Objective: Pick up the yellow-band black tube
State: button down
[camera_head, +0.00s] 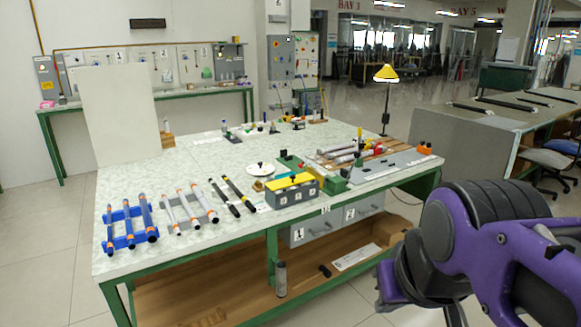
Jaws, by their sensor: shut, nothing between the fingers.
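Two black tubes lie side by side and slanted near the table's front edge in the head view. The right black tube (238,194) shows small yellow marks near its ends and looks like the yellow-band one. The left black tube (224,198) has a pale lower end; its band colours are too small to tell. Both lie on the table top with nothing on them. My purple and black arm fills the lower right, well apart from the tubes. My gripper's fingers do not show.
Left of the tubes are grey-white rods on a grey rack (204,208) and blue rods on a blue rack (120,243). A grey box with a yellow top (291,189) stands to the right. A white panel (120,115) rises at the table's back left.

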aim_at(246, 202)
jog(key=i+j+z, duration=0.2)
jog(key=i+j, duration=0.15)
jog(key=j, duration=0.25)
jog(key=i+j+z, duration=0.2)
jog(key=i+j, duration=0.15)
jog(key=j, duration=0.3)
jog(key=i+j+z, duration=0.1)
jog(key=j, duration=0.25)
jog(key=i, duration=0.05)
